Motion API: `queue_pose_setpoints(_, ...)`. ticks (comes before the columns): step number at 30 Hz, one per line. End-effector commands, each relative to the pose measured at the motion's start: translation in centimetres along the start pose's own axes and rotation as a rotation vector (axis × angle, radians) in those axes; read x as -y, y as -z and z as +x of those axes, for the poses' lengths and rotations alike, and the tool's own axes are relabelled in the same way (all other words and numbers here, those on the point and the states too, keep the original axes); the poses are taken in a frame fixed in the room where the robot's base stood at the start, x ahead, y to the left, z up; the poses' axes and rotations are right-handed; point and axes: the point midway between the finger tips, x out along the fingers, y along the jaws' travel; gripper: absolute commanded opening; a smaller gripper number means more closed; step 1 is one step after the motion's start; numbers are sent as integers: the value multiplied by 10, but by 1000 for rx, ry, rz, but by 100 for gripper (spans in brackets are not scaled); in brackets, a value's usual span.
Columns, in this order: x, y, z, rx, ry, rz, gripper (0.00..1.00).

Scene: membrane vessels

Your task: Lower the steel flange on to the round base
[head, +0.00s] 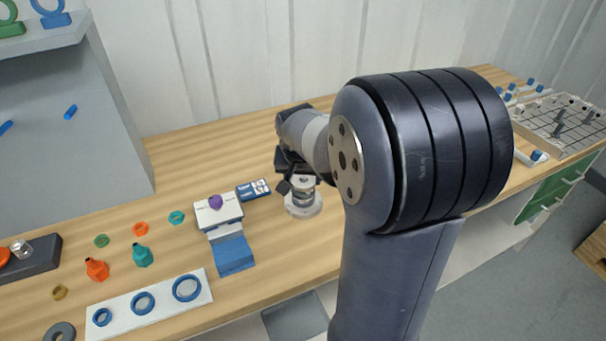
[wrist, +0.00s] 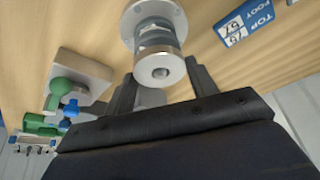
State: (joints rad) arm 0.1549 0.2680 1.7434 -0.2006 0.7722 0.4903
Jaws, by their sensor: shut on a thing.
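My gripper (head: 297,183) is over the table and shut on the steel flange (head: 303,180), a shiny metal round piece. In the wrist view the flange (wrist: 159,68) shows its round end face with a small central hole, between the fingertips of my gripper (wrist: 160,70). The round base (head: 304,209) is a pale metal disc on the table, directly under the flange. In the wrist view the base's wide rim (wrist: 178,16) shows beyond the flange, with a narrower grey part between. I cannot tell whether the flange touches what is below it.
A blue label card (head: 254,190) and a white block with a purple knob (head: 217,211) stand left of the base. Farther left are a white board with blue rings (head: 150,308) and small coloured fittings. A wire rack (head: 565,122) is at far right.

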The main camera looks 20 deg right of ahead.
Motion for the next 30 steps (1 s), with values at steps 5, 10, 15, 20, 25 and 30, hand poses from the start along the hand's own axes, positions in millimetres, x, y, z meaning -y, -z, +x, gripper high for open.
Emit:
queue_pose_setpoints(5,0,-3,9,-1,0,0,24)
queue_pose_setpoints(10,0,-4,10,-1,0,0,24)
queue_pose_setpoints(15,0,-4,9,-1,0,0,55)
queue_pose_setpoints(20,0,-4,9,-1,0,0,68)
queue_pose_setpoints(25,0,-4,9,-1,0,0,80)
queue_pose_setpoints(30,0,-4,10,1,0,0,80)
